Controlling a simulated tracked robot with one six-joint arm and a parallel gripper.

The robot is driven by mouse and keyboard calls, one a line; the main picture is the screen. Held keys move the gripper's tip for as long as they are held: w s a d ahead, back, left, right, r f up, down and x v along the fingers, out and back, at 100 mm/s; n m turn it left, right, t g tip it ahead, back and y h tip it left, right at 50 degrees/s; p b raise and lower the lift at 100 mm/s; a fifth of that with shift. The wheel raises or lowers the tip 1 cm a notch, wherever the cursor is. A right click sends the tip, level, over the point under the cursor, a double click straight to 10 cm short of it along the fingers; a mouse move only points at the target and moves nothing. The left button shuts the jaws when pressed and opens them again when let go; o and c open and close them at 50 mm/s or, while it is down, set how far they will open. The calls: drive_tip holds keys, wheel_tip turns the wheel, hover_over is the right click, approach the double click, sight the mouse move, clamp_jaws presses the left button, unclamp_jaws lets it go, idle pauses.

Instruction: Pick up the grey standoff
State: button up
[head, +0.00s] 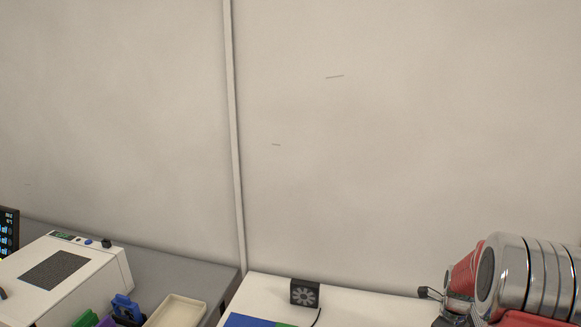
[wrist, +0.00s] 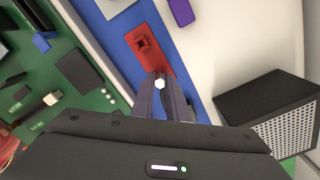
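In the wrist view my gripper (wrist: 166,97) points down over the blue surface (wrist: 205,70), its dark fingers close together. A small pale grey hexagonal end, which looks like the grey standoff (wrist: 160,85), shows between the fingertips, with the fingers against it. The rest of it is hidden by the fingers. I cannot tell whether it still touches the surface below. The standoff and the fingertips do not show in the head view.
A purple piece (wrist: 181,11) lies beyond. A black box with a perforated face (wrist: 268,108) stands close on the right.

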clamp_jaws()
drive_tip(key=shift+r, duration=0.6)
drive_tip(key=shift+r, duration=0.35)
drive_tip(key=shift+r, duration=0.1)
drive_tip(key=shift+r, duration=2.95)
